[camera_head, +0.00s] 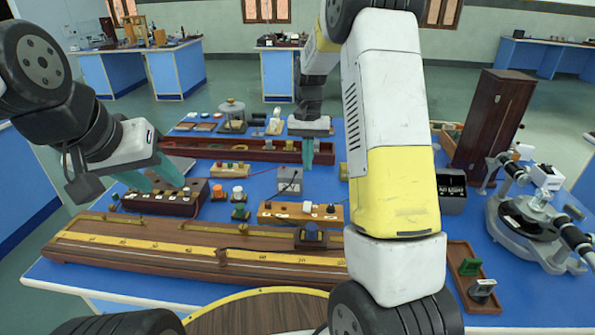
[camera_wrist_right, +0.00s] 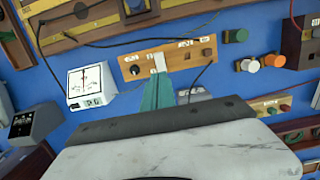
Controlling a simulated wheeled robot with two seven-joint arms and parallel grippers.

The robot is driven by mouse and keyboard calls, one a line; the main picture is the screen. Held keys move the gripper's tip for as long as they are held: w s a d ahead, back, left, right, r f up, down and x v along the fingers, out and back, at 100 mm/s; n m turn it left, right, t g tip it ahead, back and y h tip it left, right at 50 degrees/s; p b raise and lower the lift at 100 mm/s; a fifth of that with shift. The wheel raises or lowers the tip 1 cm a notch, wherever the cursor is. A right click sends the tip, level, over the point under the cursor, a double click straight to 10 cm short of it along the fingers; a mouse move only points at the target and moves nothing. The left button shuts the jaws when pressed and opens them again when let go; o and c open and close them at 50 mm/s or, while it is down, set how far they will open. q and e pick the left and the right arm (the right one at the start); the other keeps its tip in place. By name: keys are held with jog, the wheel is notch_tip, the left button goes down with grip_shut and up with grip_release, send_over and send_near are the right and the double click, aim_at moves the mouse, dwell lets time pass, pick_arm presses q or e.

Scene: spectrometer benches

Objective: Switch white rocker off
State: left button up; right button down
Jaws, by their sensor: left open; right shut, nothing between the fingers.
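The white rocker (camera_wrist_right: 159,62) is on a small wooden board (camera_wrist_right: 181,58) between two dark knobs. In the head view the same board (camera_head: 275,217) lies at the middle of the blue bench, and the rocker (camera_head: 307,206) is a small white spot. My right gripper (camera_head: 309,152) is shut and empty, with teal fingers pointing down. In the right wrist view its fingertips (camera_wrist_right: 158,92) line up with the rocker's near end; contact cannot be told. The rocker's tilt is unclear. My left gripper (camera_head: 152,177) is open and empty above a dark knobbed box (camera_head: 160,203).
A long wooden rail with a yellow scale (camera_head: 190,256) runs along the front. A grey box (camera_head: 289,180) with a cable stands behind the board. Small coloured parts (camera_head: 238,194) sit left of the board. A spectrometer (camera_head: 535,220) is at right.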

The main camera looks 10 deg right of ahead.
aim_at(306, 208)
jog(key=f, duration=0.4)
jog(key=s+f, duration=0.1)
jog(key=f, duration=0.8)
jog(key=shift+s+a, duration=0.25)
jog(key=shift+s, duration=0.15)
jog(key=shift+s+f, duration=0.15)
jog(key=shift+f, duration=0.15)
jog(key=shift+w+d+r, duration=0.1)
jog(key=shift+w, duration=0.35)
jog(key=shift+w+d+r, duration=0.1)
jog(key=shift+w, duration=0.3)
jog(key=shift+r, duration=0.1)
